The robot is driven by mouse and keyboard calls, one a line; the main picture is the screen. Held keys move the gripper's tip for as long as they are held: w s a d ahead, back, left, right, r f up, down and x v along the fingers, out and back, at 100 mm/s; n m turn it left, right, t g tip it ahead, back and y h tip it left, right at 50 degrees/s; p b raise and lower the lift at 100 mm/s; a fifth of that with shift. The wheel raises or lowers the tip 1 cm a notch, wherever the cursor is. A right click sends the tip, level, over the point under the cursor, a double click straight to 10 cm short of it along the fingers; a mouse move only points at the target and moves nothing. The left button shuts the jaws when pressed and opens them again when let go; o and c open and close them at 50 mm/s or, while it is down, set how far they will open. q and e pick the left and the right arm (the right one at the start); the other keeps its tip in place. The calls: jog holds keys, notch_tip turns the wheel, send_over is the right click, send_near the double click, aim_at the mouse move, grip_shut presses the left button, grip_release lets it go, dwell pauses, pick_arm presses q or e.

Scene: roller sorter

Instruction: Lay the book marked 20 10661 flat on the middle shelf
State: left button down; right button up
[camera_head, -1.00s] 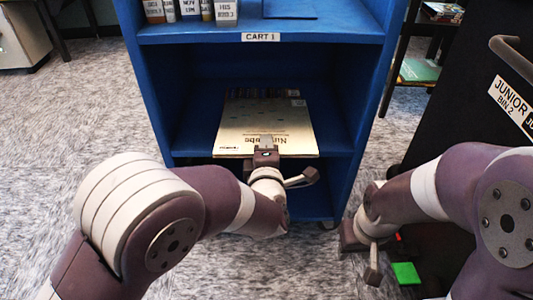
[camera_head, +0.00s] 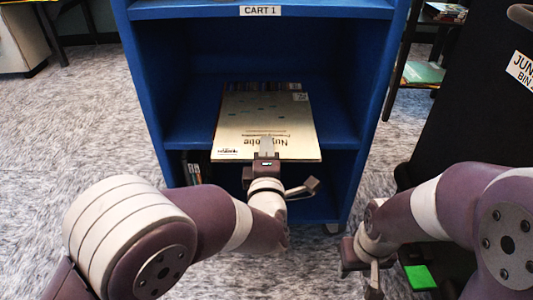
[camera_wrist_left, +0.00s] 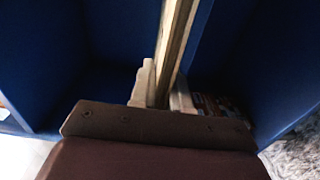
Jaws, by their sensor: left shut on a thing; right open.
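The cream book (camera_head: 265,115) lies about flat, cover up, over the middle shelf (camera_head: 185,135) of the blue cart. Its near edge reaches the shelf's front edge. I cannot tell whether it rests on the shelf or is just above it. A small label shows at its far right corner, too small to read. My left gripper (camera_head: 266,150) is shut on the book's near edge. In the left wrist view the book (camera_wrist_left: 177,45) shows edge-on between the fingers (camera_wrist_left: 162,95). My right gripper (camera_head: 360,268) is open and empty, in front of the cart's right side.
The blue cart, labelled CART 1 (camera_head: 260,11), has a top shelf above and a lower shelf with some books (camera_head: 193,168). Free shelf room shows on both sides of the cream book. A dark bin (camera_head: 470,110) stands at the right. A green block (camera_head: 420,277) is below it.

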dwell(0.3)
pick_arm(q)
jog(key=c, duration=1)
grip_release()
jog(key=shift+s, duration=0.3)
jog(key=s+p, duration=0.6)
jog(key=s, duration=0.6)
jog(key=shift+s+p, duration=0.1)
jog(key=shift+p, duration=0.25)
